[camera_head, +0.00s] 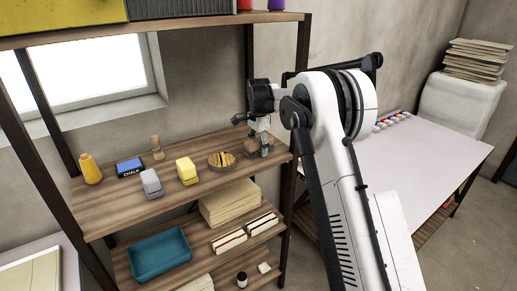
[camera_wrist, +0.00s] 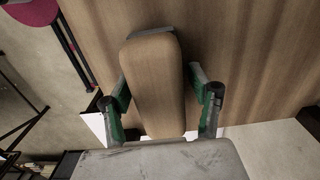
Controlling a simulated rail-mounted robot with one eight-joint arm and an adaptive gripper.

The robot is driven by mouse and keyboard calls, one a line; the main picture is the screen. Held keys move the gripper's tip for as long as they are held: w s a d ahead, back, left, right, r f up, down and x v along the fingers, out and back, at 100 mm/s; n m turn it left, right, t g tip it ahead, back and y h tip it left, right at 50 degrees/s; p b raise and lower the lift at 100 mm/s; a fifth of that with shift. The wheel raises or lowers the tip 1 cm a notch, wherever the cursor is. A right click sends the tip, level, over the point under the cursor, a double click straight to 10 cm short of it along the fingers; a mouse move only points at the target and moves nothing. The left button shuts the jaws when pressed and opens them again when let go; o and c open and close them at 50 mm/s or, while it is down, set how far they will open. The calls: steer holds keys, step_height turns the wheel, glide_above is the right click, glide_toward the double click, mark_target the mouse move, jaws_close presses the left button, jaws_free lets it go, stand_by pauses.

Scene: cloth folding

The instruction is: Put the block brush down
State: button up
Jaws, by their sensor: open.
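The block brush (camera_wrist: 153,85) is a long, rounded wooden block in the wrist view, with a dark strip at its far end. It lies between the two fingers of my gripper (camera_wrist: 160,82). The fingers stand apart, one on each side of it, and the gripper is open. The brush appears to be on the wooden shelf (camera_wrist: 240,55); its underside is hidden. In the head view my gripper (camera_head: 257,145) is low over the right end of the upper shelf board (camera_head: 130,208), and the brush is hard to make out there.
A teal tray (camera_head: 160,255) is below. A pale table (camera_head: 430,160) stands right.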

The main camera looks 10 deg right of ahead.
mark_target(259, 139)
step_height(259, 139, up, 12)
steer(key=shift+r+b, duration=0.1)
steer(key=shift+b, duration=0.5)
steer(key=shift+s, duration=0.15)
steer(key=s+r+n+t+b, duration=0.2)
steer(key=s+r+n, duration=0.15)
steer(key=s, duration=0.85)
steer(key=s+r+n+t+b, duration=0.1)
steer(key=s+r+n, duration=0.25)
steer(key=s, duration=0.75)
steer(key=s+f+n+t+b, duration=0.1)
steer(key=s+f+n, duration=0.1)
steer(key=s+f, duration=0.3)
steer(key=s+f+n+t+b, duration=0.1)
steer(key=s+f, duration=0.3)
steer(key=s, duration=0.9)
steer(key=s+f+n+t+b, duration=0.1)
steer(key=s+f+n+t, duration=0.1)
steer(key=s+f, duration=0.3)
steer(key=s+n, duration=0.1)
steer(key=s, duration=0.3)
steer(key=shift+f+n, duration=0.35)
steer(key=shift+n, duration=0.05)
